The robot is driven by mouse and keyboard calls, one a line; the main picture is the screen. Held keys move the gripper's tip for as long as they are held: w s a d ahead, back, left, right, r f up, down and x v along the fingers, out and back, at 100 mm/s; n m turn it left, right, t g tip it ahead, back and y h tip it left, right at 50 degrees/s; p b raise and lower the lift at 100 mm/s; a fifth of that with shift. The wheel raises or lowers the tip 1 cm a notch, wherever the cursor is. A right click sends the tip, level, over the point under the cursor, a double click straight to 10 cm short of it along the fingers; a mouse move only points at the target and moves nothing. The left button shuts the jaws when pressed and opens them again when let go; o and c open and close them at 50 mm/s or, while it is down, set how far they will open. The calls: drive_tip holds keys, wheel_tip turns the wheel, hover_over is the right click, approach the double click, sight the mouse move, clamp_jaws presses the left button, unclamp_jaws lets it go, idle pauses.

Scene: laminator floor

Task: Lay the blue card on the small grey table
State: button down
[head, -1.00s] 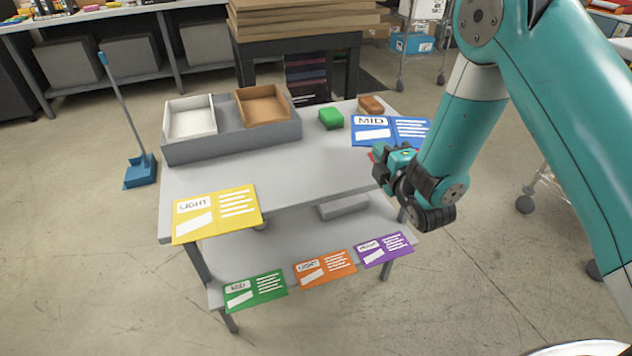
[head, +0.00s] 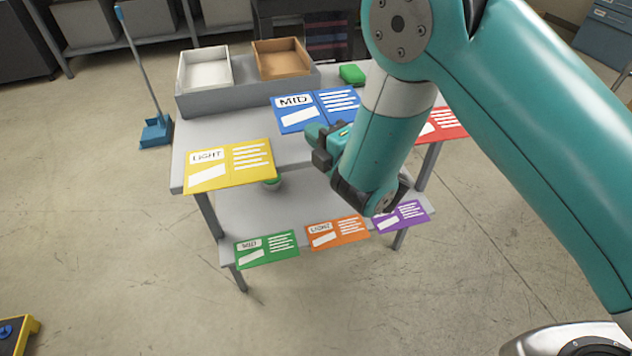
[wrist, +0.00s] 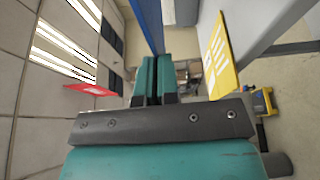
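The blue card (head: 300,112), marked MID, shows in the head view in front of the two trays. My gripper (head: 322,138) is at its near edge, with the fingers shut on it. In the wrist view the fingers (wrist: 156,70) are close together, and the blue card (wrist: 150,22) stands edge-on between their tips. The card appears to be above the grey table (head: 218,126), but I cannot tell how high. This table has a lower shelf. I see no other clear small grey table.
A yellow card (head: 230,166) and a red card (head: 443,124) sit at the table edges. Green (head: 267,249), orange (head: 337,232) and purple (head: 402,215) cards edge the lower shelf. White (head: 204,70) and brown (head: 281,60) trays and a green block (head: 352,74) are behind.

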wheel_tip(320, 180, down, 10)
drive_tip(key=b, duration=0.1)
idle(0.4)
drive_tip(key=c, duration=1.8)
unclamp_jaws()
drive_tip(key=shift+f+b, duration=0.25)
drive_tip(key=shift+b, duration=0.25)
drive_tip(key=o, duration=0.4)
drive_tip(key=shift+r, duration=0.1)
drive_tip(key=shift+o, duration=0.2)
